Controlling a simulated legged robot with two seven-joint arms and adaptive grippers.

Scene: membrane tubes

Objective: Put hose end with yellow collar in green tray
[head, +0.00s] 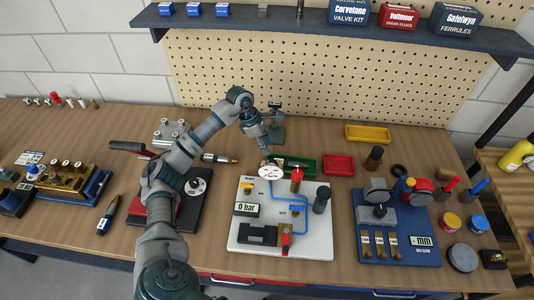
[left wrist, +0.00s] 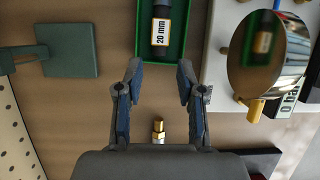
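The green tray (head: 311,166) lies on the bench behind the white board. A dark tube piece with a pale "20 mm" label (left wrist: 161,32) lies inside the tray (left wrist: 143,35) in the left wrist view. I cannot make out a yellow collar on it. My left gripper (head: 266,149) hangs at the tray's left end. In the left wrist view its fingers (left wrist: 160,75) are spread with nothing between them, and the tray lies just beyond the tips. A dark piece with a brass end (head: 220,158) lies left of the gripper. My right gripper is out of view.
A red tray (head: 339,165) stands right of the green one, and a yellow tray (head: 368,132) is farther back. The white pressure board (head: 252,225) with a round mirror-like dial (left wrist: 256,55) is close. A green stand (left wrist: 68,47) is near the pegboard.

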